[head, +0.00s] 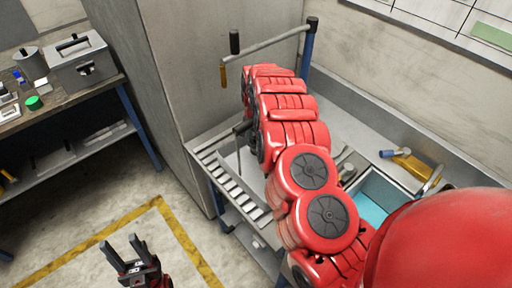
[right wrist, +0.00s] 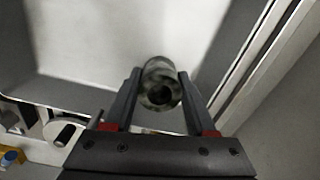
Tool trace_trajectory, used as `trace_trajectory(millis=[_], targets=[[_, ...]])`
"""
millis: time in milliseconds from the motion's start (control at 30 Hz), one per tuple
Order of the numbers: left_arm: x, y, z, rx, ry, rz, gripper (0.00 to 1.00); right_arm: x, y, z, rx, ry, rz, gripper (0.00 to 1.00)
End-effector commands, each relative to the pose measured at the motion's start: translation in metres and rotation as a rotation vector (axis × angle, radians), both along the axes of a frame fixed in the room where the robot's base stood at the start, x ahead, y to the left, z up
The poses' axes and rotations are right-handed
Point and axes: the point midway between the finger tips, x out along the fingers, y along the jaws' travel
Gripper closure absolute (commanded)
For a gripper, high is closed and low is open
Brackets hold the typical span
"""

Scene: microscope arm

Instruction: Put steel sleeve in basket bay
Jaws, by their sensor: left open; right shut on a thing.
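My right gripper (right wrist: 159,76) is shut on the steel sleeve (right wrist: 160,92), a short, dull metal cylinder with a dark round bore facing the wrist camera. The sleeve is held between the two black fingers, over a pale, walled recess (right wrist: 120,45). I cannot tell whether it touches the floor of the recess, nor surely whether this is the basket bay. In the head view the sleeve is hidden behind my red right arm. My left gripper (head: 122,243) is open and empty, low over the concrete floor, far from the sleeve.
A metal bench with a slotted rack (head: 232,180) stands under my right arm. To its right are a teal-floored basin (head: 372,198) and a yellow-and-blue tool (head: 408,160). A grey cabinet (head: 185,60) stands behind. A cluttered workbench (head: 60,105) is at left.

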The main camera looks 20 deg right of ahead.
Motion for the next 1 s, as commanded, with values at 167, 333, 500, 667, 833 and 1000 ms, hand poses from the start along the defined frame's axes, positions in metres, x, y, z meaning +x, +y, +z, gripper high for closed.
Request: trace_trajectory(millis=[167,333,500,667,833,1000], targets=[[0.0,0.0,0.009,0.0,0.0,0.0,0.5,0.0,0.0,-0.016,-0.001,-0.001,0.002,1.0],[0.0,0.0,0.008,0.0,0.0,0.0,0.5,0.0,0.001,-0.018,0.001,-0.002,0.002,1.0],[0.0,0.0,0.005,0.0,0.0,0.0,0.5,0.0,0.001,-0.021,0.001,-0.001,0.002,1.0],[0.0,0.0,0.006,0.0,0.0,0.0,0.5,0.0,0.001,-0.021,0.001,-0.001,0.002,0.22],[0.0,0.0,0.006,0.0,0.0,0.0,0.5,0.0,0.001,-0.021,0.0,0.0,0.002,0.14],[0.0,0.0,0.007,0.0,0.0,0.0,0.5,0.0,0.001,-0.019,0.0,0.0,0.002,0.14]])
